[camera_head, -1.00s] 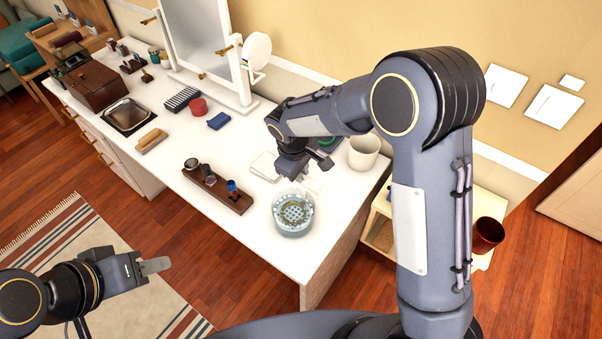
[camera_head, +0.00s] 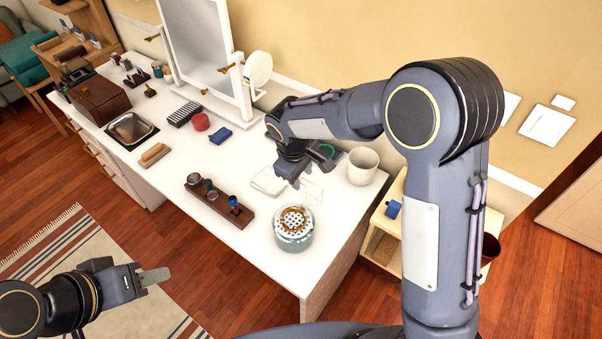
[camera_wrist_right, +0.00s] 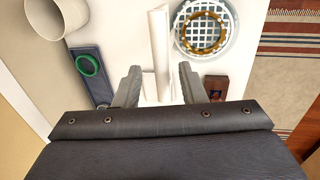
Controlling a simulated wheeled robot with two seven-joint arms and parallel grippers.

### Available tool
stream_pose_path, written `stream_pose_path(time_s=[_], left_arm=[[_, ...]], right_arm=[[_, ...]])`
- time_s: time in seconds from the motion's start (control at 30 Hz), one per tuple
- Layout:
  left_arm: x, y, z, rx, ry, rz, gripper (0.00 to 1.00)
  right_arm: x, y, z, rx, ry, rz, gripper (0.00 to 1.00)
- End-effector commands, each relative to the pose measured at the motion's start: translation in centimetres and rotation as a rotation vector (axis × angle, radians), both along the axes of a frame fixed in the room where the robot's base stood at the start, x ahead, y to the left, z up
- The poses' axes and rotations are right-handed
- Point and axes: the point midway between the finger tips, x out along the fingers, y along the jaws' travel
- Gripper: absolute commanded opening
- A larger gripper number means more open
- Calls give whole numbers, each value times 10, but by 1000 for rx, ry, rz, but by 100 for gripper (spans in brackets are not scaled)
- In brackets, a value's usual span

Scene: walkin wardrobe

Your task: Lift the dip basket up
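The dip basket (camera_head: 294,219) is a round white lattice with a gold ring lying on it. It sits at the top of a pale blue-grey jar (camera_head: 294,238) near the counter's front edge. The right wrist view also shows the basket (camera_wrist_right: 203,28) at the top. My right gripper (camera_head: 306,177) is behind the jar, its fingers apart. In the right wrist view, a white bar (camera_wrist_right: 160,45) lies between my right fingertips (camera_wrist_right: 159,70), with gaps on both sides; contact is unclear. My left gripper (camera_head: 152,278) is over the rug, away from the counter; its finger gap is not clear.
A wooden watch holder (camera_head: 218,203) stands left of the jar. A white cup (camera_head: 362,167) and a folded white cloth (camera_head: 268,181) are close to my right gripper. A mirror (camera_head: 200,50) stands at the back.

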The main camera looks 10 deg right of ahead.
Motion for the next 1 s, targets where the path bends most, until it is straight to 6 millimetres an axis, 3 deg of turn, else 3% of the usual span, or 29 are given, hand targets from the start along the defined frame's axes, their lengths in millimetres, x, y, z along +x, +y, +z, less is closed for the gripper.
stream_pose_path(time_s=[0.17, 0.4, 0.6, 1.0], left_arm=[[0, 0, -3, 0, 0, 0, 36], [0, 0, -10, 0, 0, 0, 36], [0, 0, -11, 0, 0, 0, 36], [0, 0, -11, 0, 0, 0, 36]], right_arm=[[-1, 2, 11, 2, -3, 0, 37], [-7, 8, 51, 3, -3, 1, 37], [-10, 10, 73, 1, -1, 0, 37], [-10, 11, 76, 0, 0, 0, 37]])
